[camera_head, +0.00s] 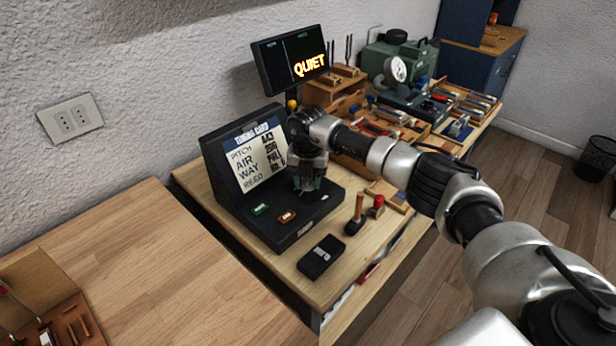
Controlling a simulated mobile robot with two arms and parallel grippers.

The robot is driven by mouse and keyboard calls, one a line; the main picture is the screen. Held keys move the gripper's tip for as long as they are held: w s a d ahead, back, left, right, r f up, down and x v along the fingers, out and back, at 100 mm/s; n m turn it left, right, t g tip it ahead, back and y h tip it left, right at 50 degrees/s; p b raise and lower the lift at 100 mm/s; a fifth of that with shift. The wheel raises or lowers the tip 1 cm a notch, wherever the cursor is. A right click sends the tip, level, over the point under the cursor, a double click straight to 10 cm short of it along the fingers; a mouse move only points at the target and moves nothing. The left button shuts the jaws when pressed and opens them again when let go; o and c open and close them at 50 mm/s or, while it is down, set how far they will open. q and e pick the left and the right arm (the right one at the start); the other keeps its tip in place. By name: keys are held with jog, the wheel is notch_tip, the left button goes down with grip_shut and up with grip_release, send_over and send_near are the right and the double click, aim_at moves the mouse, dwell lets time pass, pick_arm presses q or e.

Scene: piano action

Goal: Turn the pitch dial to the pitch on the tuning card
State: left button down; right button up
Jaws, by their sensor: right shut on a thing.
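A black sloped console (222,178) stands on the wooden bench. The tuning card (256,157) on its upright face lists pitch, air, way and reed; the pitch figure looks like 443 but is small. My right gripper (308,188) points down over the console's lower panel, shut on what appears to be the pitch dial, which the fingers hide. A green switch (260,210), an orange-red switch (287,216) and a small white one (325,197) show on the panel around it. My left gripper is not in view.
A display (292,58) reading QUIET stands behind the console. A black box (321,257) and wooden-handled tools (356,214) lie in front. Wooden trays of tools (470,103), a round gauge (395,69) and a green case (400,57) crowd the bench's far end. The left tabletop (150,270) is mostly clear.

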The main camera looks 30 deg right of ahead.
jog(key=shift+m, duration=0.5)
jog(key=o, duration=0.9)
notch_tip(320, 180, up, 11)
jog(key=shift+f+b, duration=0.1)
jog(key=shift+b, duration=0.6)
